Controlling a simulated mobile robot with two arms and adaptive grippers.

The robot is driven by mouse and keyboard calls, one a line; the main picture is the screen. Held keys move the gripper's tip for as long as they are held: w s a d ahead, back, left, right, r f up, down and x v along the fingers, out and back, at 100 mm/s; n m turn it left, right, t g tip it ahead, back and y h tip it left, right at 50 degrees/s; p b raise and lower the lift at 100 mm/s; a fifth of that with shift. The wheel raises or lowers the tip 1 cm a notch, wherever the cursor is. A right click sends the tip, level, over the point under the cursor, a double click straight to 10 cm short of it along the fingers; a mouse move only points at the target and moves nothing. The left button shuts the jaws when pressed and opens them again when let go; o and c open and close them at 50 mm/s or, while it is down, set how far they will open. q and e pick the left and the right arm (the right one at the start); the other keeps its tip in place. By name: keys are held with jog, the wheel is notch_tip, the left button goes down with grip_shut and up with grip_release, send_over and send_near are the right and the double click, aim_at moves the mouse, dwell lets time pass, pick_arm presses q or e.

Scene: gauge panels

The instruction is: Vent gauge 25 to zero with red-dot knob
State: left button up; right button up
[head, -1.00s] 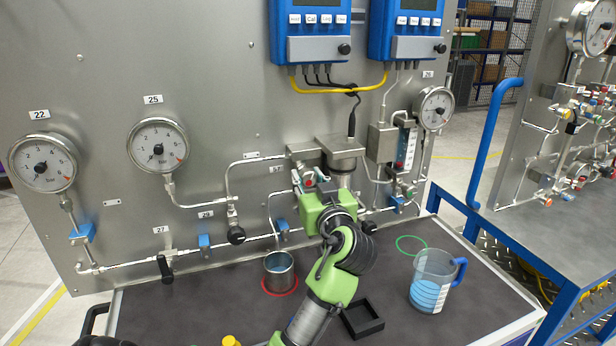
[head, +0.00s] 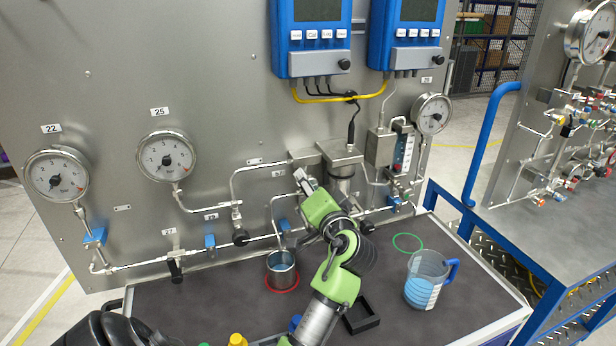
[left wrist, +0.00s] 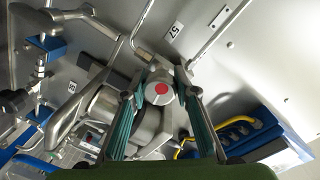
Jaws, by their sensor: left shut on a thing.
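Gauge 25 (head: 166,157) is a round white dial on the steel panel, with a "25" label above it. Its needle is too small to read surely. My left gripper (head: 303,180), on the green arm, reaches up to the valve piping in the middle of the panel. In the left wrist view a round grey knob with a red dot (left wrist: 161,93) sits between the fingertips of my left gripper (left wrist: 160,88), which is shut on it. In the head view the gripper largely hides this knob. My right gripper is not in view.
Gauge 22 (head: 56,175) is at left. A metal cup (head: 281,262) stands in a red ring, and a jug (head: 421,285) of blue liquid stands at right. A black square tray (head: 361,320) lies near my arm. A blue-framed bench (head: 560,225) is at right.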

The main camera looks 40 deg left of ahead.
pick_arm(q)
jog(key=shift+m+p, duration=0.7)
jog(key=shift+m, duration=0.3)
jog(key=o, duration=1.1)
jog(key=shift+d, duration=0.1)
jog(key=v, duration=0.7)
jog(key=shift+d, duration=0.15)
jog(key=shift+f, duration=0.1)
